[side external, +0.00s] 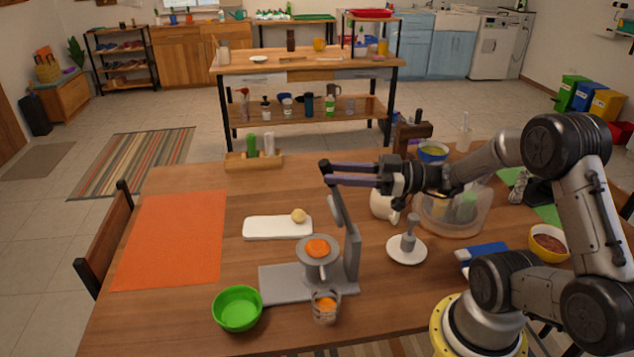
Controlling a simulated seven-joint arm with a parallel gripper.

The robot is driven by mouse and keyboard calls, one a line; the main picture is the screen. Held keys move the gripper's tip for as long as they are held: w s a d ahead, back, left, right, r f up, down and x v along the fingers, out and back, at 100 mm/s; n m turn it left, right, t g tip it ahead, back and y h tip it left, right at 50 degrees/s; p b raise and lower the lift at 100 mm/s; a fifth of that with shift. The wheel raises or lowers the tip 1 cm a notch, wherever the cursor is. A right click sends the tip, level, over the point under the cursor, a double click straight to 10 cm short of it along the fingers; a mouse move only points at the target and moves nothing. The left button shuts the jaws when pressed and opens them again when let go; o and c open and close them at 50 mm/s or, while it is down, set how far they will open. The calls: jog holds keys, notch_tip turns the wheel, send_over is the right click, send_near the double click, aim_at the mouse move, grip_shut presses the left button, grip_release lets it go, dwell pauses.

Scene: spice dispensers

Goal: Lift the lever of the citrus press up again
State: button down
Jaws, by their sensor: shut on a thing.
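The grey citrus press (353,255) stands on the table with its flat base to the left of its column. Its lever (337,208) points steeply upward, above and clear of the bowl. An orange half (317,247) sits on the press bowl. A glass (325,308) with some orange juice stands below the bowl. My gripper (329,172) reaches in from the right at the top end of the lever, shut on it. The exact contact is small and partly hidden by the fingers.
A green bowl (238,308) stands left of the press. A white board (278,228) with a round pale item lies behind it. A white disc with a grey upright handle (407,249), a white jug (384,205) and a clear bowl (452,218) stand to the right. An orange mat (172,238) lies left.

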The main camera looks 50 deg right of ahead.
jog(key=s+d+m+t+y, duration=0.1)
jog(key=s+d+t+y, duration=0.1)
jog(key=s+d+t, duration=0.2)
jog(key=shift+s+d, duration=0.5)
jog(key=shift+s, duration=0.05)
jog(key=c, duration=0.6)
grip_release()
jog(key=shift+o, duration=0.2)
jog(key=shift+w, duration=0.1)
